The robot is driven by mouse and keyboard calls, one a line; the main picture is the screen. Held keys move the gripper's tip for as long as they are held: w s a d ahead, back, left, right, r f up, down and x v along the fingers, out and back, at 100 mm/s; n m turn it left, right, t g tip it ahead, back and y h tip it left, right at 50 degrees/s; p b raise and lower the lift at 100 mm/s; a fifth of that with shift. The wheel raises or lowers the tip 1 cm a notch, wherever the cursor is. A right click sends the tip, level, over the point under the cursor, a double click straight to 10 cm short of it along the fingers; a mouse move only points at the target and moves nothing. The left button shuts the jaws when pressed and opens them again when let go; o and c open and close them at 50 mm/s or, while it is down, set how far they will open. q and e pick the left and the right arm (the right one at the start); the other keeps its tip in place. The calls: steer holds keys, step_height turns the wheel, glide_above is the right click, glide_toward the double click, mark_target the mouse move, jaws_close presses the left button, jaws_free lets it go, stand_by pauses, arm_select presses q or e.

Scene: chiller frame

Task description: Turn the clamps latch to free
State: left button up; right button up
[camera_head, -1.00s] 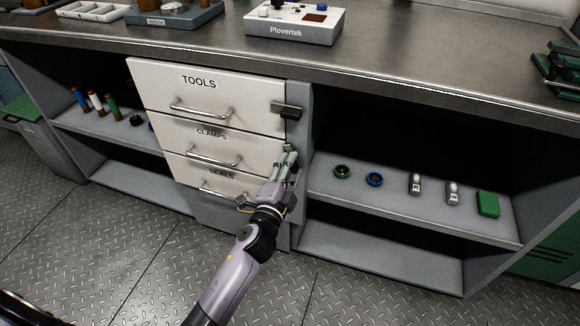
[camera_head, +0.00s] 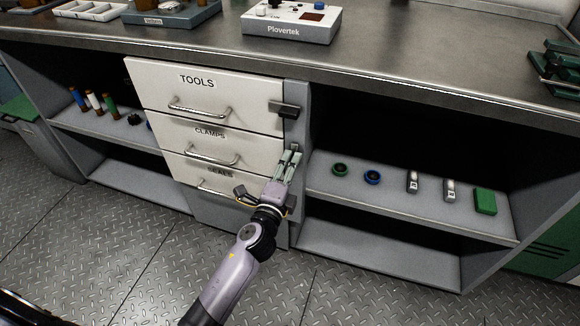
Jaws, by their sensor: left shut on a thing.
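The CLAMPS drawer (camera_head: 176,135) is the middle one of the white drawers, and its front looks closed. Its latch is at the drawer's right edge, mostly hidden by my gripper; only a small grey part (camera_head: 295,147) shows above the fingertips. My left gripper (camera_head: 290,157) reaches up from below and is shut on the latch, its pale fingers side by side and pointing up. How far the latch is turned cannot be told. My right gripper is not in view.
The TOOLS drawer (camera_head: 150,85) above has a dark latch (camera_head: 285,109) lying across its right edge. The SEALS drawer (camera_head: 187,172) is below, partly behind my gripper. The right shelf (camera_head: 325,187) holds rings, small cylinders and a green block (camera_head: 485,201).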

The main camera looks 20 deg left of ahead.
arm_select(q)
steer(key=o, duration=1.1)
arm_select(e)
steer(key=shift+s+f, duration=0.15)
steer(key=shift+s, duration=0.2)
arm_select(q)
steer(key=shift+o, duration=0.2)
steer(key=s, duration=1.2)
steer(key=shift+a, duration=0.2)
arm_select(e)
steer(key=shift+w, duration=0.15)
